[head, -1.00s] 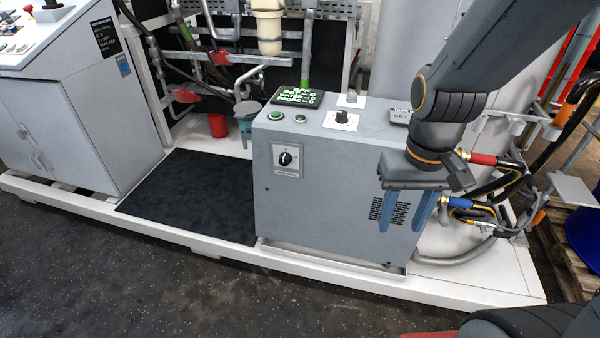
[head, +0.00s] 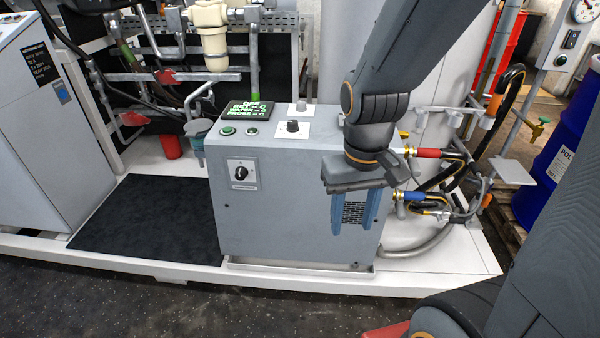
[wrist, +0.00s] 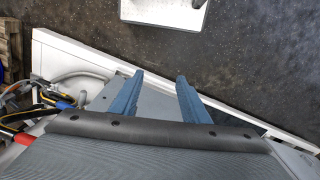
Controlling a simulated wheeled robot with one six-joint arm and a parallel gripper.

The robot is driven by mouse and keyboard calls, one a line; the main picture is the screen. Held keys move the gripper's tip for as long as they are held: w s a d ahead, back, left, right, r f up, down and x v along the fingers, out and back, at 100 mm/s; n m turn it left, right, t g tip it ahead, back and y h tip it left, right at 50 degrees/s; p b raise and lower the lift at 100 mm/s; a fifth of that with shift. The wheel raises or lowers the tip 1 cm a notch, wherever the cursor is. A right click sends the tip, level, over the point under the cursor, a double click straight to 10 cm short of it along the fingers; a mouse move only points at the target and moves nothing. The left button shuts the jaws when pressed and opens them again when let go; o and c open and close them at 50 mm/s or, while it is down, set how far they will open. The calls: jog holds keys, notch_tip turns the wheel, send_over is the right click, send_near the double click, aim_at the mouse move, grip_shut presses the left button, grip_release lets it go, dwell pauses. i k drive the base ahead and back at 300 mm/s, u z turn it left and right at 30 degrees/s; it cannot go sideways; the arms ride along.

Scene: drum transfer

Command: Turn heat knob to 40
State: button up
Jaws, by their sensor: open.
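A grey control cabinet (head: 290,220) stands in the middle of the head view. On its top are a dark knob (head: 292,127) on a white plate, a pale knob (head: 301,106) behind it and a lit green display (head: 249,113) whose top line seems to read OFF. A black rotary knob (head: 241,173) sits on the cabinet's front. I cannot read which knob is for heat. My gripper (head: 353,220) is open and empty, blue fingers pointing down before the cabinet's right front, right of and below the knobs. The wrist view shows the fingers (wrist: 160,77) apart, with no knob visible.
Two green-ringed buttons (head: 239,131) sit beside the display. Hoses with red and blue fittings (head: 430,153) run close to the right of my gripper. A blue drum (head: 565,160) stands farther right. A black mat (head: 140,220) lies clear to the left.

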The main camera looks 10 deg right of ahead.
aim_at(292, 125)
jog(key=k, duration=0.6)
jog(key=u, duration=0.4)
jog(key=i, duration=1.55)
jog(key=z, duration=0.6)
